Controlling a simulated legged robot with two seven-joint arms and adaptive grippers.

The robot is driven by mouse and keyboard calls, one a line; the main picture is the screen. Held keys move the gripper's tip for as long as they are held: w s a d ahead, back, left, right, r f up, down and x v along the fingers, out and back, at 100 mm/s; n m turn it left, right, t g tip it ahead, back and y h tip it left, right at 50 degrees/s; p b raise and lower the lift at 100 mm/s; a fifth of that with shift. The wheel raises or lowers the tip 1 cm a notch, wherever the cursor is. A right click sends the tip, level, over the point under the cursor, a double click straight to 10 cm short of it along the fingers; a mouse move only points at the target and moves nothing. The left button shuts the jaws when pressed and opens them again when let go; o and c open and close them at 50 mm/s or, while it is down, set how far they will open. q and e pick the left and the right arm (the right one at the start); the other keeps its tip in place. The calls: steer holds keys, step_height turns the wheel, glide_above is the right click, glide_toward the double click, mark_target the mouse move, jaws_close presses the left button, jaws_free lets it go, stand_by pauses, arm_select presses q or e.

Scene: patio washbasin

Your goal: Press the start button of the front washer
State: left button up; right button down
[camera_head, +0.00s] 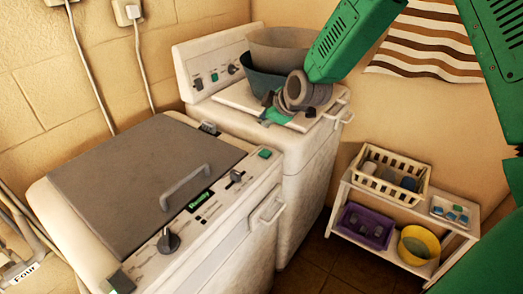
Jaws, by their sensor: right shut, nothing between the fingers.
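The front washer (150,185) stands at the left, white with a closed grey lid and a silver handle. My left gripper is out of view.
Basins (268,82) stand on the rear washer beside my right gripper. A low white shelf (343,205) at right holds a cream basket (405,198), a purple basket (352,236) and a yellow bowl (428,238). Cables (90,65) hang on the wall. Space above the front washer is clear.

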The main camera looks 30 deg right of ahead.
mark_target(266, 152)
step_height(266, 152, down, 9)
steer(key=b, duration=0.6)
steer(key=shift+d+r+b, duration=0.1)
steer(key=shift+d+b, duration=0.05)
steer(key=shift+b, duration=0.15)
steer(key=shift+d, duration=0.15)
steer(key=shift+d, duration=0.15)
steer(key=shift+a, duration=0.2)
steer(key=shift+d, duration=0.1)
stand_by(0.5)
steer(key=shift+f, duration=0.2)
steer(key=shift+f, duration=0.3)
